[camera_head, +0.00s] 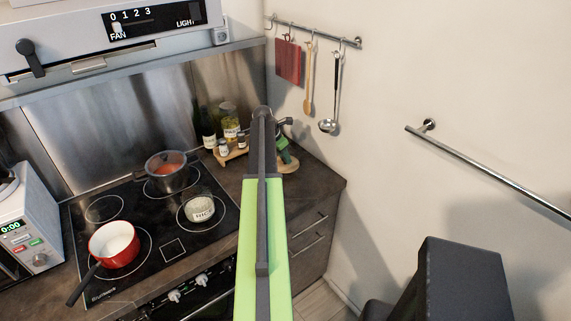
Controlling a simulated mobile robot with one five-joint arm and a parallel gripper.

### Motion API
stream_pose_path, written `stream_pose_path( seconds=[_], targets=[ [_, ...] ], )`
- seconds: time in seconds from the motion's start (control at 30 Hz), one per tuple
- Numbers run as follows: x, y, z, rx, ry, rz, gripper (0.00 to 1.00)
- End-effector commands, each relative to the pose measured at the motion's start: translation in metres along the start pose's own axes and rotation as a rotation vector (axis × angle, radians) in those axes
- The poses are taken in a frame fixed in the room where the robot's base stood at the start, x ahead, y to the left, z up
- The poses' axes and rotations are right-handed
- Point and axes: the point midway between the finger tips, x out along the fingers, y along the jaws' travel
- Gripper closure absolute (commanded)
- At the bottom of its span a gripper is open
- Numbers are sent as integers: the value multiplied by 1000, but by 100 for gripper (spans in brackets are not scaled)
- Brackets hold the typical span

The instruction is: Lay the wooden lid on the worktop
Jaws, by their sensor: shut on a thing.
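The wooden lid (289,166) is a small round light-brown disc at the right end of the dark worktop (318,182), near the wall. My gripper (284,156) is above it and shut on it, with my arm reaching away from the camera. My arm hides part of the lid and the grip. I cannot tell whether the lid touches the worktop or hangs just above it.
Bottles and jars on a wooden stand (233,153) are left of my gripper. Utensils hang from a wall rail (318,36). A microwave (30,220) stands at left.

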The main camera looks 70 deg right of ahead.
Motion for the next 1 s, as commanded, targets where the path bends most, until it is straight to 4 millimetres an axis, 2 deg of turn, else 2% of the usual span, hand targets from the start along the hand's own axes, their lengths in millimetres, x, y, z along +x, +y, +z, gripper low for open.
stream_pose_path(
  seconds=[0.2,0.6,0.63,0.7,0.8,1.0],
  targets=[
    [37,0,-16,0,0,0,100],
    [39,0,-17,-1,0,1,100],
    [38,0,-16,-1,0,1,68],
    [37,0,-16,-1,0,1,59],
    [37,0,-16,-1,0,1,49],
    [37,0,-17,-2,0,1,49]
  ],
)
